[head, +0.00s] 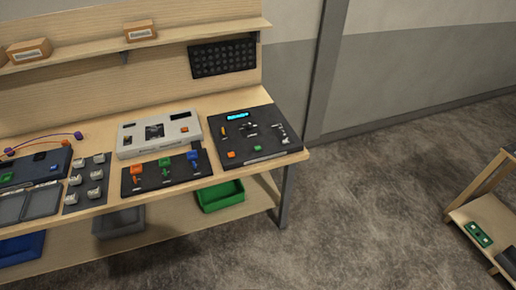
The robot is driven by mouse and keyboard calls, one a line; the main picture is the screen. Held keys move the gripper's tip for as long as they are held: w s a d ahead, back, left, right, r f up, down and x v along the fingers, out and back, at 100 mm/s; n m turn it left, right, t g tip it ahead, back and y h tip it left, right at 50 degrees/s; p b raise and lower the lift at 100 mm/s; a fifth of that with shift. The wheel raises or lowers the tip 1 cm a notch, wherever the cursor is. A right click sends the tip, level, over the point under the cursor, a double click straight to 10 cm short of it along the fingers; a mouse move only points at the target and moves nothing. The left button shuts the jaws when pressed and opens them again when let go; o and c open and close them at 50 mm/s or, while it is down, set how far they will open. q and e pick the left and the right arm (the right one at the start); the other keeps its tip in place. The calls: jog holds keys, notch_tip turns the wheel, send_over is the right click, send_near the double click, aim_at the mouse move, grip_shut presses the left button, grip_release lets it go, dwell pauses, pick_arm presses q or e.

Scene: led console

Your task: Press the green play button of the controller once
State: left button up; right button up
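A black controller panel (270,132) lies at the right end of the wooden workbench in the head view. It has a lit blue display (238,117) near its back edge. A small green button (257,148) sits near its front edge. An orange button (231,154) is to the left of the green one, and a whitish part is at its right side. Nothing covers the green button. Neither of my grippers shows in this view.
Left of the controller are a light grey box (127,145) and a black mat (178,180) with orange, green and blue parts. A green bin (221,208) stands on the lower shelf. Open floor (350,215) lies right of the bench; a small wooden stand (485,212) is far right.

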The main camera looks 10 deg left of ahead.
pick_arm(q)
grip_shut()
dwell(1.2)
